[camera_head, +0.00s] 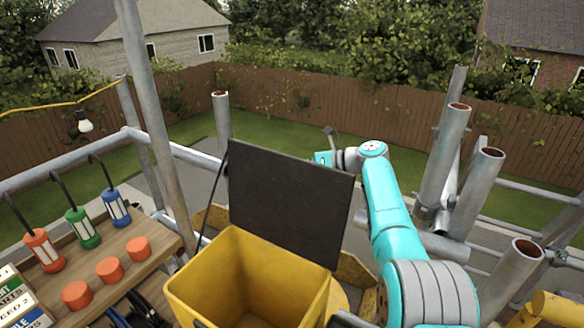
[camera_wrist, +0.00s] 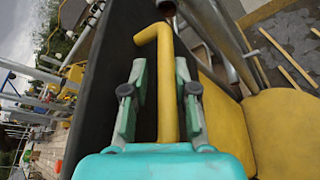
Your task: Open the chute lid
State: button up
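The dark chute lid (camera_head: 290,205) stands raised, tilted back behind the mouth of the yellow chute (camera_head: 255,255). The chute mouth is uncovered. In the wrist view the lid's dark face (camera_wrist: 105,75) runs along the left of my gripper (camera_wrist: 161,65). A yellow bent handle (camera_wrist: 167,85) lies between my two fingers, nearer the right one. The fingers stand apart, with a gap visible on the handle's left side. In the head view my arm reaches behind the lid, and the lid hides my fingers and the handle.
A wooden bench (camera_head: 150,245) on the left holds red, green and blue lanterns and several orange knobs. A metal pole (camera_head: 160,120) rises left of the chute. Several open grey tubes (camera_head: 480,180) stand to the right of my arm. A fence (camera_head: 320,110) runs behind.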

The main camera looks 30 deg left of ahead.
aim_at(319, 165)
jog(key=shift+r, duration=0.1)
jog(key=shift+v, duration=3.75)
jog(key=shift+d, duration=0.2)
